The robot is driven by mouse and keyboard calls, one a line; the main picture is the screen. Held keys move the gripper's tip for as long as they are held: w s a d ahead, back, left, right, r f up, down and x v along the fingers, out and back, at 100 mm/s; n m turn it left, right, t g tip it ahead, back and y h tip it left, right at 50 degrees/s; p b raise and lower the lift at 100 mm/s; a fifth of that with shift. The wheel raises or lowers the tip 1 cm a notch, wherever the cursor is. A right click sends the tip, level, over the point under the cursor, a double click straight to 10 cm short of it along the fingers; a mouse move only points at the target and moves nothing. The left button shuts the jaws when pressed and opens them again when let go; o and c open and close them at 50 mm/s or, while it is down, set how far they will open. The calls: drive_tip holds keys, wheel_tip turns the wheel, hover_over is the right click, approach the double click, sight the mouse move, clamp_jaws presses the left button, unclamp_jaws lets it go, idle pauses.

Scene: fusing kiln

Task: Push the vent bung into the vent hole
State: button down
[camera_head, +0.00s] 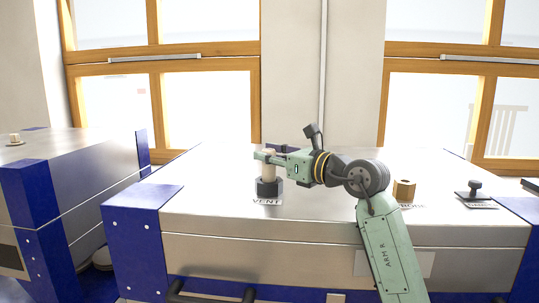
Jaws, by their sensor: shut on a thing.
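My gripper (265,157) comes in from the right over the kiln lid and is shut on the vent bung (268,172), a cream upright cylinder. The bung stands directly over a dark hexagonal collar (268,188) on the lid, behind a label reading VENT (267,202). The bung's lower end meets the collar's top in this view. The vent hole itself is hidden by the bung and collar, and I cannot tell how deep the bung sits. The bung looks about upright.
On the same metal lid (330,222), a brass-coloured hexagonal fitting (404,190) stands right of my wrist, and a black knob (475,189) stands farther right, each with a label. Another blue-cornered kiln (75,165) is at left. The lid's front left is clear.

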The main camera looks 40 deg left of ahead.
drive_tip(key=shift+f+b, duration=0.75)
drive_tip(key=shift+f, duration=0.35)
drive_tip(key=c, duration=1.2)
unclamp_jaws()
drive_tip(key=d, duration=0.8)
drive_tip(key=s+d, duration=0.1)
drive_tip(key=d, duration=0.3)
drive_tip(key=shift+r, duration=0.1)
